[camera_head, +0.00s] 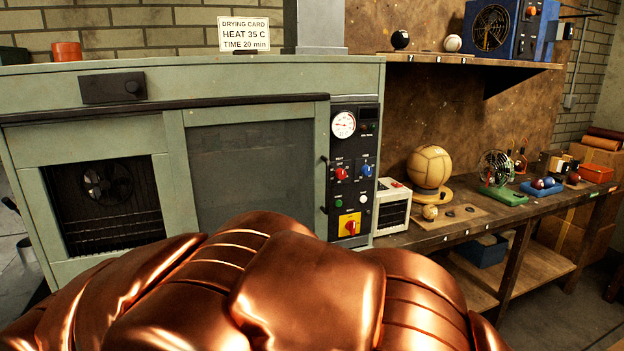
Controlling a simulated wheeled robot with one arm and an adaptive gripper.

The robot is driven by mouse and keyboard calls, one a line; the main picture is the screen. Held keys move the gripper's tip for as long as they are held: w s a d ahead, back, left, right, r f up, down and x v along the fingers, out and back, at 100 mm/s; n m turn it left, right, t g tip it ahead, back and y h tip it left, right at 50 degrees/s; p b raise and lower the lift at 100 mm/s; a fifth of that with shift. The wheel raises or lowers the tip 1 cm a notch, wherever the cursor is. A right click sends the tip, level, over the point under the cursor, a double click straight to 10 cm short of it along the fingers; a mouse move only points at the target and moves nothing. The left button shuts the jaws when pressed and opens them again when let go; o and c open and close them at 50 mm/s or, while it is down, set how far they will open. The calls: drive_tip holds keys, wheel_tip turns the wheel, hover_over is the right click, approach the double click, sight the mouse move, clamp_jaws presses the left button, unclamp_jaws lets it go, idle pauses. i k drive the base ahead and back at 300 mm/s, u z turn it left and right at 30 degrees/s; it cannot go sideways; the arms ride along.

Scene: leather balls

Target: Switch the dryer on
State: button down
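The dryer (260,116) is a pale green cabinet on the left, with a glazed door (235,165) that looks shut and a fan behind a grille (108,185). Its dark control panel (354,142) is at its right end. The panel bears a round white dial (343,124), a red knob (341,174), a blue knob (367,170), a green button (338,204) and a white button (363,198). Below them is a red switch on a yellow plate (350,225); its setting is too small to read. Copper-coloured shapes hide the dryer's lower front. My gripper is not in view.
A drying card (244,34) on top reads heat 35 C, time 20 min. A small white heater-like box (393,207) stands right of the panel. The workbench (456,230) holds a tan ball (429,167) and several tools. A shelf (470,60) runs above it.

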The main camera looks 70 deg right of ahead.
sight(350, 225)
drive_tip(key=z, duration=2.7)
